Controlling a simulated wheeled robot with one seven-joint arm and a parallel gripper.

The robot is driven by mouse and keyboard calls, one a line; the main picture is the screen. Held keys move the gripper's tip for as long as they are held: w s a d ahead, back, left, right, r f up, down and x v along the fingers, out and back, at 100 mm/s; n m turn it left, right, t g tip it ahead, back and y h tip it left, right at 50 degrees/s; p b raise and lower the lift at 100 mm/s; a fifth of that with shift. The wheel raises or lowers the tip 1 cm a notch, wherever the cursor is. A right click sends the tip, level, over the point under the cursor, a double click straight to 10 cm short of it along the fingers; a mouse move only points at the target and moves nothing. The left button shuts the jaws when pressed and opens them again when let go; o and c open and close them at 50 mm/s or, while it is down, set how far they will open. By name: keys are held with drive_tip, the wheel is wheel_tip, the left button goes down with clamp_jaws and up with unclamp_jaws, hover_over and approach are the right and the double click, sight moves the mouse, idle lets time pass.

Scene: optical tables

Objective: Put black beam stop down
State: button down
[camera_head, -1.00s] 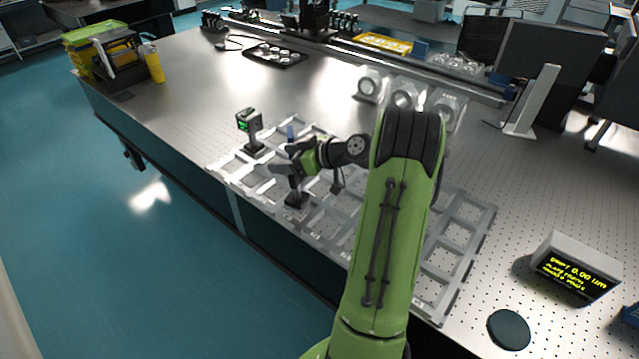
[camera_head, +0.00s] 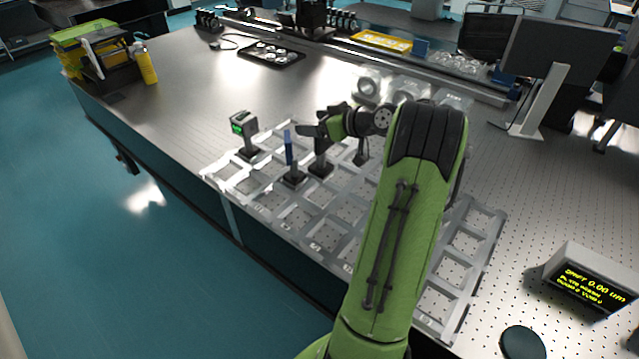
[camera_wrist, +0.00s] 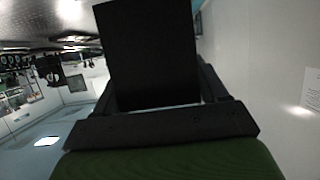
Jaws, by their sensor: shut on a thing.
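My gripper (camera_head: 316,131) is shut on the black beam stop (camera_head: 320,160), which is upright with its dark base at the bottom. In the wrist view the beam stop (camera_wrist: 150,55) is a broad black plate filling the space between the fingers. Its base is over the grey compartment rack (camera_head: 262,207); I cannot tell whether it touches the rack. A blue-topped post (camera_head: 289,150) on a black base stands just left of it. A small device with a green display (camera_head: 243,127) stands in the rack farther left.
Large round-apertured mounts (camera_head: 369,88) stand behind my arm. A grey display box (camera_head: 587,277) and a dark round disc (camera_head: 522,343) are at the right. Several rack compartments nearer the front edge are empty.

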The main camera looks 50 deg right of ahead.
sight(316, 164)
wheel_tip(316, 164, down, 8)
drive_tip(key=shift+f+b, duration=0.25)
drive_tip(key=shift+b, duration=0.85)
drive_tip(key=shift+f+b, duration=0.25)
drive_tip(key=shift+b, duration=0.05)
drive_tip(key=shift+c, duration=0.2)
unclamp_jaws()
drive_tip(key=shift+r, duration=0.1)
